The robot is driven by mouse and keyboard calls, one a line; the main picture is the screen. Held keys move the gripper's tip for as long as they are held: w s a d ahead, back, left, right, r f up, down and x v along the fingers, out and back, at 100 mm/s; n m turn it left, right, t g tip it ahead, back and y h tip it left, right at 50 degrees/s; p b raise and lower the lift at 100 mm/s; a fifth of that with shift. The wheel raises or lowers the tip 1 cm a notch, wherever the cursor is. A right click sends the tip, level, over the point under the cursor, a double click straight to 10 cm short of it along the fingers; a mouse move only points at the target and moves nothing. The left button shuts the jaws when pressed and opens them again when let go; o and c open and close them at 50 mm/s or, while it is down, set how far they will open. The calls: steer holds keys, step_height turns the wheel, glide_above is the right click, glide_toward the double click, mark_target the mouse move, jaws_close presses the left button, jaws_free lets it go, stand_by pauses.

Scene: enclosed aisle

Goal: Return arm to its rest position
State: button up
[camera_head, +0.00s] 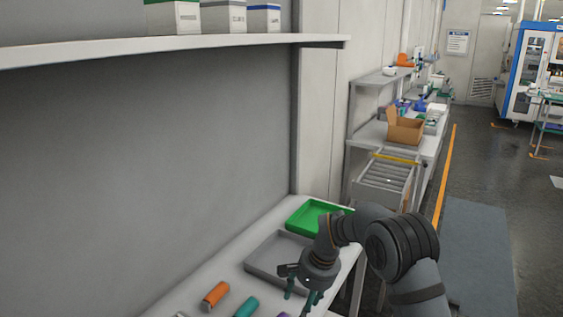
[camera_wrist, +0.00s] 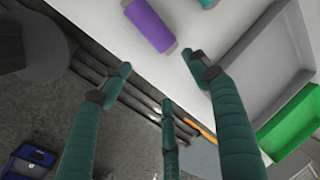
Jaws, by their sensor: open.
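My gripper (camera_head: 300,291) is at the end of my arm, above the front part of the white bench (camera_head: 190,288) in the head view. In the wrist view its green fingers (camera_wrist: 160,88) are spread apart with nothing between them. A purple cylinder (camera_wrist: 149,26) lies on the bench just beyond the fingertips, apart from them. A teal cylinder (camera_head: 246,306) and an orange cylinder (camera_head: 216,295) lie on the bench to the left of the gripper in the head view.
A grey tray (camera_head: 262,273) and a green tray (camera_head: 301,217) sit behind the gripper on the bench. A shelf (camera_head: 170,46) with several boxes runs above. A roller conveyor (camera_head: 385,178) and a cardboard box (camera_head: 404,130) stand farther back. The aisle floor at right is clear.

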steer(key=a+f, duration=0.1)
steer(key=a+f+p, duration=0.1)
steer(key=a, duration=0.1)
steer(key=a+f, duration=0.1)
steer(key=shift+s+a, duration=0.25)
steer(key=shift+s, duration=0.1)
steer(key=x, duration=0.1)
steer(key=p+x, duration=0.1)
steer(key=x, duration=0.2)
steer(key=shift+s+d+f+p, duration=0.1)
steer(key=shift+s+d+p, duration=0.05)
steer(key=shift+s+p, duration=0.15)
steer(key=v, duration=0.1)
steer(key=b+v, duration=0.1)
steer(key=v, duration=0.1)
steer(key=b+v, duration=0.1)
steer(key=v, duration=0.1)
steer(key=shift+w+d, duration=0.1)
steer(key=shift+w, duration=0.25)
steer(key=shift+d+r, duration=0.1)
steer(key=shift+r, duration=0.25)
steer(key=shift+r, duration=0.1)
